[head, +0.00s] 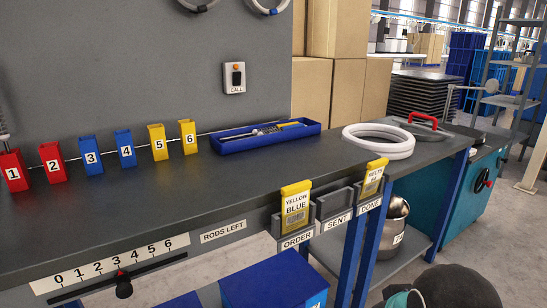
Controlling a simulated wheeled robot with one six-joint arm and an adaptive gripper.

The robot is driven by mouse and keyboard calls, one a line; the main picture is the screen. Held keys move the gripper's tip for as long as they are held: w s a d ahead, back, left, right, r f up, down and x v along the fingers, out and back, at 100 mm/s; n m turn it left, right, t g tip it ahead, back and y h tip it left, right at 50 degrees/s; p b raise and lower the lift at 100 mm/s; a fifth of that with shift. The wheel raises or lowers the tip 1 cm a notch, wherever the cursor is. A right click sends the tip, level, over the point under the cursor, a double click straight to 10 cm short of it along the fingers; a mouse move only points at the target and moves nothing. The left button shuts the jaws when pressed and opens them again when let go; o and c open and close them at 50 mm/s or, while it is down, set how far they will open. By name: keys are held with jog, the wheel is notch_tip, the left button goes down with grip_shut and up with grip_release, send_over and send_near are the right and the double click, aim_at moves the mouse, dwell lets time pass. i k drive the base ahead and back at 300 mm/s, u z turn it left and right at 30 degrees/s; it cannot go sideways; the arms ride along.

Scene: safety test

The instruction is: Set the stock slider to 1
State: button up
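The stock slider (123,286) is a dark knob with a red pointer on the front edge of the bench, at the lower left. It sits in a dark slot below a white scale plate (47,285) numbered 0 to 6. The red pointer appears to stand at 3. My gripper is not in view, and nothing is seen touching the knob.
Numbered red, blue and yellow holders (92,155) and a blue tray (222,146) stand on the grey bench (190,205). Card slots (333,224) hang on its front edge to the right. A blue box (270,283) lies below. White rings (379,141) are at the far right.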

aim_at(124, 289)
jog(key=u, duration=1.75)
